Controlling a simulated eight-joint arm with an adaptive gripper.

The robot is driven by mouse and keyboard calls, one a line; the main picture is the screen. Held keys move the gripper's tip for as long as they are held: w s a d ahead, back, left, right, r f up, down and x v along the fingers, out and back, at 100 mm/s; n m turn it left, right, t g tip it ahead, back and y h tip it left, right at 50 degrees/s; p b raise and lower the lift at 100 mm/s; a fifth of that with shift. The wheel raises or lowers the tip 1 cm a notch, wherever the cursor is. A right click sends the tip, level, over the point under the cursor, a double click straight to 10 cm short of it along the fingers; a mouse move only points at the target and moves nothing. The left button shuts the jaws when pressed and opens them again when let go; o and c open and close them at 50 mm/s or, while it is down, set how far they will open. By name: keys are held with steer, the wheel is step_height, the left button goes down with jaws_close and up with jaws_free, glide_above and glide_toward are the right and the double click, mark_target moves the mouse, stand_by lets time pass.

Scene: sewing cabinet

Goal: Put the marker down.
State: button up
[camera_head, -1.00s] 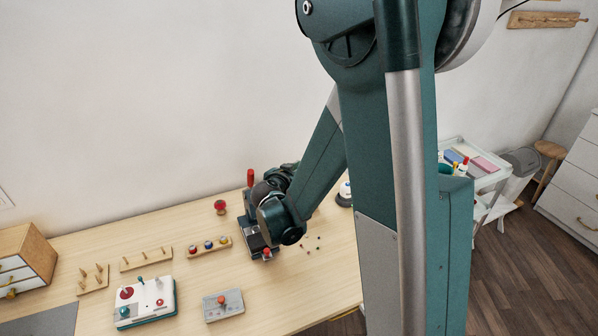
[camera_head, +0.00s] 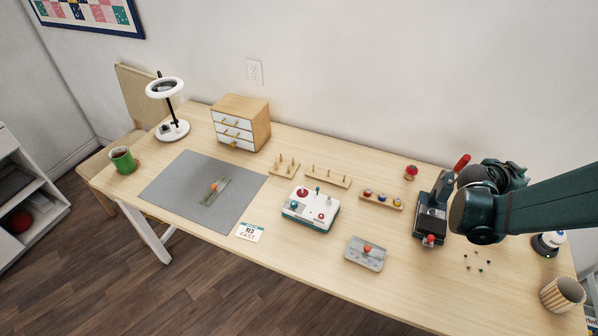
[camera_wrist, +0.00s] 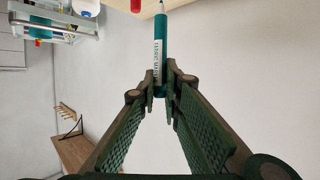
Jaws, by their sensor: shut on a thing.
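The marker (camera_wrist: 161,55) is a teal tube with a white printed label and a pale pointed tip. It shows in the wrist view at the top middle. My gripper (camera_wrist: 160,88) is shut on the marker's lower end, and the tip points away from the fingers. In the head view my gripper's dark body (camera_head: 497,172) is over the right end of the table (camera_head: 290,270), near a black press (camera_head: 433,210) with a red handle. The fingertips and the marker cannot be made out there.
A grey mat (camera_head: 180,187), a drawer box (camera_head: 240,122), a control box (camera_head: 310,208), a grey block with a red knob (camera_head: 366,253) and a striped cup (camera_head: 562,294) stand on the table. Small beads lie near the press. Bare wood is free along the front.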

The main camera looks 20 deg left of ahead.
step_height(320, 180, up, 15)
steer(key=w+a+f+n+t+y, duration=0.15)
steer(key=a+n+y, duration=0.4)
steer(key=a, duration=1.85)
steer(key=w+a+f+n+t+y, duration=0.15)
steer(key=a+n+y, duration=0.35)
steer(key=a, duration=1.9)
steer(key=s+a+r+n+g+y, duration=0.1)
steer(key=s+a+n+y, duration=0.15)
steer(key=s+a, duration=0.7)
steer(key=s+a+r+n+g+y, duration=0.1)
steer(key=s+a+n+y, duration=0.15)
steer(key=a, duration=1.35)
steer(key=s+a+r+n+g+y, duration=0.1)
steer(key=s+a+n+g+y, duration=0.15)
steer(key=s+a, duration=0.7)
steer(key=w+a+f, duration=0.1)
steer(key=w+f, duration=0.1)
steer(key=f, duration=0.7)
steer(key=w+a+f, duration=0.2)
steer(key=f, duration=0.6)
steer(key=shift+f+m+t+y, duration=0.3)
steer(key=shift+f+t+y, duration=0.1)
steer(key=shift+t, duration=0.05)
steer(key=shift+a+f, duration=0.1)
step_height(320, 180, down, 6)
steer(key=b, duration=0.1)
